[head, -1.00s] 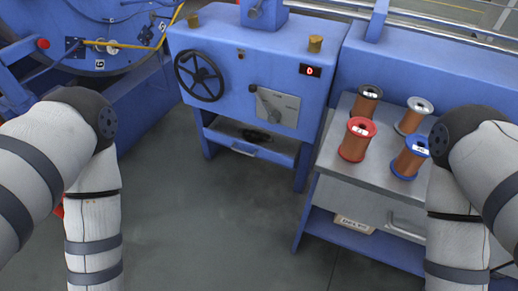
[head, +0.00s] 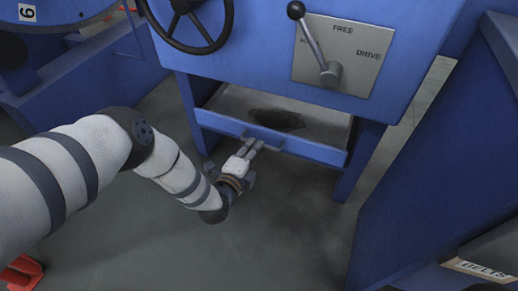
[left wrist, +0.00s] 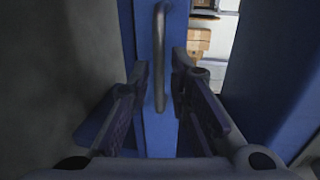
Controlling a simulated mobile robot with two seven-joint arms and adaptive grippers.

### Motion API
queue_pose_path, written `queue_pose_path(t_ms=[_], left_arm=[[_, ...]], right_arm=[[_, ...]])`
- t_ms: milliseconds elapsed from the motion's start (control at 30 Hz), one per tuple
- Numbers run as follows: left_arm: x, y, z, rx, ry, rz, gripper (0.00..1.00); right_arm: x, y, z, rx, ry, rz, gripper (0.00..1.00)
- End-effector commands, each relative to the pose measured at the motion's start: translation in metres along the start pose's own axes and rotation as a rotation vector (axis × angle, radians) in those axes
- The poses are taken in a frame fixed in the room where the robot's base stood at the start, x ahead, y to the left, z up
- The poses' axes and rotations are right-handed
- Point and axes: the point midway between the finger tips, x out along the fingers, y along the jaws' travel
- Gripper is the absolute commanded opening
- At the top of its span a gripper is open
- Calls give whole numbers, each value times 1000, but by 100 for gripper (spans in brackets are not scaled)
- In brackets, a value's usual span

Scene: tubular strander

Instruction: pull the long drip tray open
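The long drip tray (head: 312,149) sits low under the blue machine, with a blue front board and a dark stain (head: 277,119) on its inside. A bar handle (head: 270,145) is on its front. My left gripper (head: 253,147) reaches in from the left, with its fingertips at the handle. In the left wrist view the grey handle (left wrist: 160,60) stands between the two fingers of my open left gripper (left wrist: 158,85), with gaps visible on both sides. I cannot tell whether a finger touches it. My right gripper is not in view.
Blue machine legs (head: 360,160) flank the tray. Above it are a black handwheel (head: 192,22) and a lever plate (head: 343,52). A blue cabinet (head: 440,160) stands at the right. An orange-red object (head: 22,272) lies at lower left. Floor before the tray is clear.

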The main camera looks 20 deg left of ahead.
Motion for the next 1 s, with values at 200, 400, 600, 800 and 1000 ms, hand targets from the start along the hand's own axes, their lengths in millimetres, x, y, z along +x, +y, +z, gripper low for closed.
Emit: queue_pose_path(t_ms=[200, 400, 600, 800, 1000], left_arm=[[34, 4, 1, -1, -1, 2, 18], [38, 0, 0, -1, 0, 3, 18], [37, 0, 0, -1, 0, 3, 0], [37, 0, 0, -1, 0, 3, 0], [26, -1, -1, 1, 3, 1, 0]], right_arm=[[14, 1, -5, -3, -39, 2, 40], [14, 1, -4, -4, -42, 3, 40], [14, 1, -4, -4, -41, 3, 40], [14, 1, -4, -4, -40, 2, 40], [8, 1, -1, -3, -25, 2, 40]])
